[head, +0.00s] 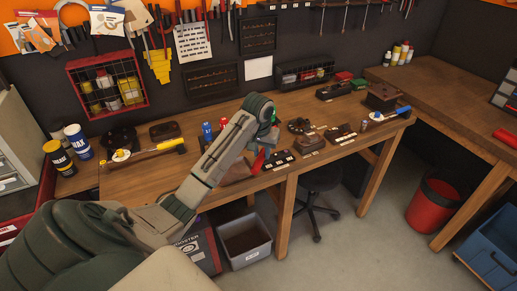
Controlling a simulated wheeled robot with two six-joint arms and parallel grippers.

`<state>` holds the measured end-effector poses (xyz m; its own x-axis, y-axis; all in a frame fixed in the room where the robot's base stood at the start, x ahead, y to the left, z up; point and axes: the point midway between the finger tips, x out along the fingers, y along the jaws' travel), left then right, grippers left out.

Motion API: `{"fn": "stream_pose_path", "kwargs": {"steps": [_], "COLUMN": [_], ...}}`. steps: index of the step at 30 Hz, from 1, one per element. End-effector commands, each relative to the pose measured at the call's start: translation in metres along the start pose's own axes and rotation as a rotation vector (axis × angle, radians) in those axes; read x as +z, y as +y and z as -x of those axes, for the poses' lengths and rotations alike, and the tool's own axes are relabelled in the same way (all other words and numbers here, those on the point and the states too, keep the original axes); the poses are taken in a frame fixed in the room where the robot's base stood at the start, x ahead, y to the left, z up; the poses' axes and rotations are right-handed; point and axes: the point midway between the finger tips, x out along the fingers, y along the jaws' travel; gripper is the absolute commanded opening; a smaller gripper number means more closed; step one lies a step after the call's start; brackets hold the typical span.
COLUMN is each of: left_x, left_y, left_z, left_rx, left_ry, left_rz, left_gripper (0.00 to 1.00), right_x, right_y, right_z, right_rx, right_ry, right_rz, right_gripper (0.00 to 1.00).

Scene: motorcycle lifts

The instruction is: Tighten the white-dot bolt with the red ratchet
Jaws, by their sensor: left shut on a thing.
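My left arm comes in from the lower left, and its gripper (268,140) points down over the front edge of the wooden workbench. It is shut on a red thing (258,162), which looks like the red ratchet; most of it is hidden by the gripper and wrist. Just to its right, a dark block (279,159) with small light marks lies at the bench's front edge. A similar dark block (340,134) lies further right. I cannot make out a white-dot bolt at this size. My right gripper is not in view.
Cans (77,141) stand at the left end. Below are a grey bin (245,245), a stool (312,205) and a red bucket (432,206).

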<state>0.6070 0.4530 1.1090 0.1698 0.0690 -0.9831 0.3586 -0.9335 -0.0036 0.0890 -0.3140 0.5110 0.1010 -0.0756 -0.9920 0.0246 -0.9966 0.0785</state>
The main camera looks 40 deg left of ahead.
Motion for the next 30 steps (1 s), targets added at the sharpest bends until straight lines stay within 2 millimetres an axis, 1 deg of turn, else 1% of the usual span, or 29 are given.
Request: {"fn": "stream_pose_path", "kwargs": {"steps": [3, 7, 13, 21, 25, 30], "left_x": [0.001, 0.002, 0.006, 0.011, 0.012, 0.012], "left_y": [0.002, 0.002, 0.002, 0.002, 0.002, 0.002], "left_z": [0.002, -0.003, -0.023, -0.048, -0.054, -0.057], "left_rx": [-0.005, -0.006, -0.004, -0.005, -0.005, -0.004], "left_ry": [0.004, 0.004, 0.003, 0.004, 0.004, 0.005], "left_rz": [0.022, 0.028, 0.027, 0.026, 0.026, 0.025], "left_gripper": [0.0, 0.0, 0.0, 0.0, 0.0, 0.0], "right_x": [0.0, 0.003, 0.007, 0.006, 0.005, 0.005], "right_y": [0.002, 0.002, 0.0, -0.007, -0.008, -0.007], "right_z": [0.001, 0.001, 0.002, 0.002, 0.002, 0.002], "right_rx": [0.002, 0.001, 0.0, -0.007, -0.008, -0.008], "right_ry": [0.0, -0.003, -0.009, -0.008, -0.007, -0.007], "right_rz": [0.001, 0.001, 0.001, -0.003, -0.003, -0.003], "right_gripper": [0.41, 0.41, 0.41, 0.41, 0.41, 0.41]}}
